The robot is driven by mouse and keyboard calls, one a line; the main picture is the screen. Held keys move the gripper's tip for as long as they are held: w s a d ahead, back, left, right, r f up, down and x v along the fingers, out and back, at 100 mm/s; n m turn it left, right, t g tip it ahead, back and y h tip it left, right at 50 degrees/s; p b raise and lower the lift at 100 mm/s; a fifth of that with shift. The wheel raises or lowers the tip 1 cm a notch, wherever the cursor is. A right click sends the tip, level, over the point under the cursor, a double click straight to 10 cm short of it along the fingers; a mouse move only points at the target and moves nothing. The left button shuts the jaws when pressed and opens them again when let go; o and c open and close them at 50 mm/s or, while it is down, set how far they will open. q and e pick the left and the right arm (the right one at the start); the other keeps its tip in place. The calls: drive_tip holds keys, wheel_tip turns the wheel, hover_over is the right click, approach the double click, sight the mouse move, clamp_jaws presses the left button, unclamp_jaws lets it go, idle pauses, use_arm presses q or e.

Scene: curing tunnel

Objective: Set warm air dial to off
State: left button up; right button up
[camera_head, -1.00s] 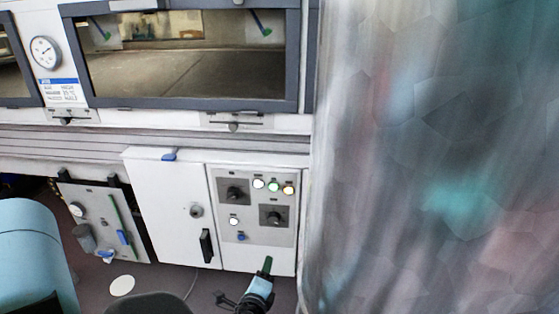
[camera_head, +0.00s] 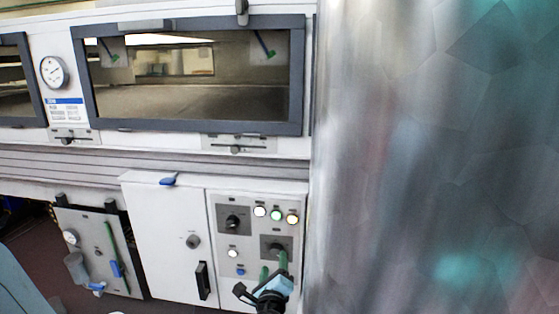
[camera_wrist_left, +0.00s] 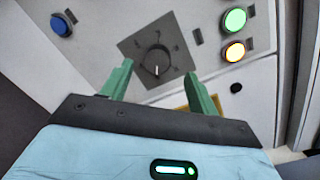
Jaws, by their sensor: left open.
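The control panel (camera_head: 258,215) has two black dials on grey plates. One dial (camera_head: 233,222) is at the upper left. The other dial (camera_head: 277,248) is at the lower right, partly hidden by my gripper. Their labels are too small to read, so I cannot tell which is the warm air dial. My left gripper (camera_head: 273,264) is open, just below the lower-right dial. In the left wrist view its green fingers (camera_wrist_left: 158,70) are spread apart, with that black dial (camera_wrist_left: 157,62) showing between and beyond them. A white mark on the knob points down there. Nothing is between the fingers.
White, green and orange lamps (camera_head: 276,215) sit above the lower-right dial. A white lamp and a blue button (camera_head: 241,271) are to its left. A white cabinet door with a black handle (camera_head: 203,281) is further left. A large blurred metallic surface (camera_head: 430,160) fills the right side.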

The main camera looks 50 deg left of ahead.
sight(275, 253)
use_arm(q)
drive_tip(key=shift+b+x, duration=0.3)
drive_tip(key=shift+x, duration=1.8)
drive_tip(key=c, duration=1)
